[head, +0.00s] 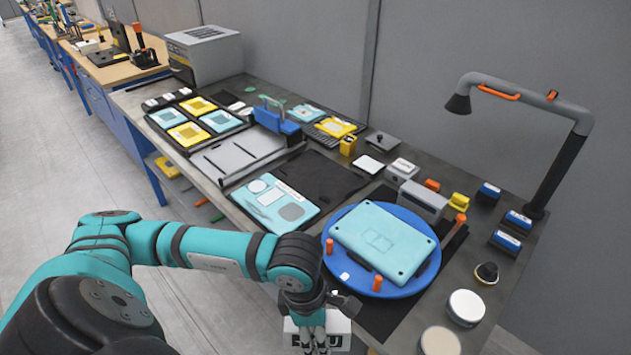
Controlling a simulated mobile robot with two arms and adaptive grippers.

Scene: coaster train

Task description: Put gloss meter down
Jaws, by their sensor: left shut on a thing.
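My left gripper (318,318) is at the bottom middle, low in front of the bench's near edge. It is shut on a small pale grey box with dark markings (291,328), which looks like the gloss meter. The fingers and wrist hide much of it. It is left of and nearer than the blue round turntable (432,270), apart from it. A teal panel (382,243) lies on the turntable between orange posts. My right gripper is out of view.
A teal panel with pale shapes (270,200) lies left of the turntable. A grey block (422,201) stands behind it. White-topped round pots (466,306) sit at right. A lamp arm (566,150) rises at the back right. The dark mat (388,322) has bare room in front.

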